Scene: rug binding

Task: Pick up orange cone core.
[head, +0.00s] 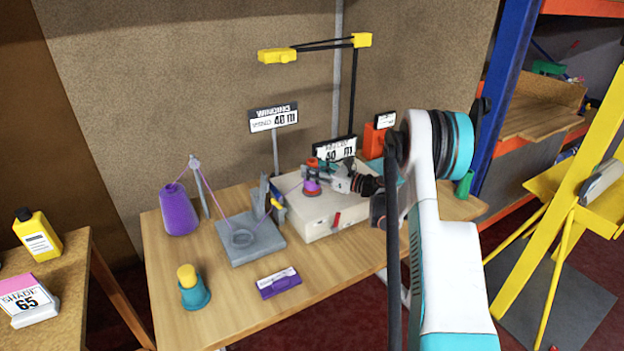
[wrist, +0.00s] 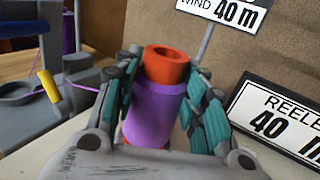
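The orange cone core (wrist: 166,64) stands upright between my fingers in the wrist view, with purple yarn (wrist: 155,112) wound around its middle. Its orange top and a bit of its orange base show. In the head view the core (head: 312,163) is small, standing on the pale winder box (head: 322,222). My gripper (wrist: 168,92) has one finger with teal pads on each side of the core, close against it. I cannot tell whether the pads press on it. In the head view my gripper (head: 322,176) reaches the core from the right.
A purple yarn cone (head: 178,210), a grey stand (head: 250,248) and a teal cup with a yellow top (head: 193,290) stand left on the table. Signs (head: 273,119) rise behind the box. A purple label holder (head: 279,284) lies in front. Purple thread runs across the left.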

